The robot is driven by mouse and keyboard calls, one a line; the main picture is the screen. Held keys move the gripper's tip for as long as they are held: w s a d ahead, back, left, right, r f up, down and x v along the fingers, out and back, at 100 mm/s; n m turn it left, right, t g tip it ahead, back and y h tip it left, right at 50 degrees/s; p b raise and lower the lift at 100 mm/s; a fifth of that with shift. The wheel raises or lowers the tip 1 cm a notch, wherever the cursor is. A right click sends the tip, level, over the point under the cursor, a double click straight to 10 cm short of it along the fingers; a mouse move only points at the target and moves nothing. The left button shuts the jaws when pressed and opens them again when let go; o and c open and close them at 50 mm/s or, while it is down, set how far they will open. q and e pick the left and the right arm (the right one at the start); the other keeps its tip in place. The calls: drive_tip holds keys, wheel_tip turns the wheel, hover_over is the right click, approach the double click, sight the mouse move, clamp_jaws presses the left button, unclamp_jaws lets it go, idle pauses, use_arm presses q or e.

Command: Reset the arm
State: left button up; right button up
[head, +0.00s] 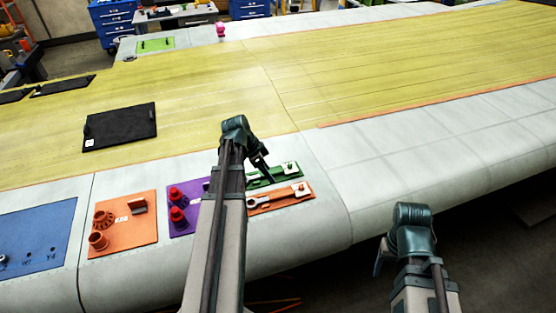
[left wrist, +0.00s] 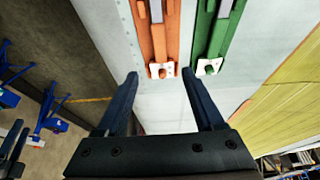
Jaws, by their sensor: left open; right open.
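My left arm reaches up through the middle of the head view, and its gripper (head: 263,172) hangs over the wing edge by the green plate (head: 275,176) and the orange plate (head: 283,198). In the left wrist view my left gripper (left wrist: 160,74) is open with nothing between its fingers. The ends of the orange plate (left wrist: 158,50) and green plate (left wrist: 214,45) show beyond the fingertips. My right arm is at the lower right of the head view. Its gripper (head: 380,262) points down beside the wing's front edge, partly hidden by its wrist.
The large wing (head: 420,150) fills most of the view. On it lie a purple plate (head: 185,215) with red knobs, an orange plate with orange parts (head: 122,222), a blue plate (head: 38,235) and a black pad (head: 120,126). Blue cabinets (head: 112,22) stand behind.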

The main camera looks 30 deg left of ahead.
use_arm(q)
drive_tip(key=s+d+f+g+b, duration=0.1)
drive_tip(key=d+f+b, duration=0.2)
drive_tip(key=d, duration=0.3)
drive_tip(key=s+d+f+n+g+b, duration=0.1)
drive_tip(key=d+f+b, duration=0.3)
drive_tip(key=d+f, duration=0.1)
drive_tip(key=s+d+f+y+b, duration=0.1)
drive_tip(key=d+f+b, duration=0.2)
drive_tip(key=d, duration=0.5)
drive_tip(key=shift+f+n+g, duration=0.3)
drive_tip(key=shift+f+g, duration=0.1)
drive_tip(key=s+d+f+n+y+b, duration=0.1)
drive_tip(key=s+d+f+b, duration=0.4)
drive_tip(key=d, duration=0.2)
drive_tip(key=s+d+f+n+g+y+b, duration=0.1)
drive_tip(key=s+d+f+y+b, duration=0.1)
drive_tip(key=s+d+f+b, duration=0.2)
drive_tip(key=d+b, duration=0.1)
drive_tip(key=d, duration=0.2)
drive_tip(key=shift+s+d+f+n, duration=0.35)
drive_tip(key=shift+s+n, duration=0.05)
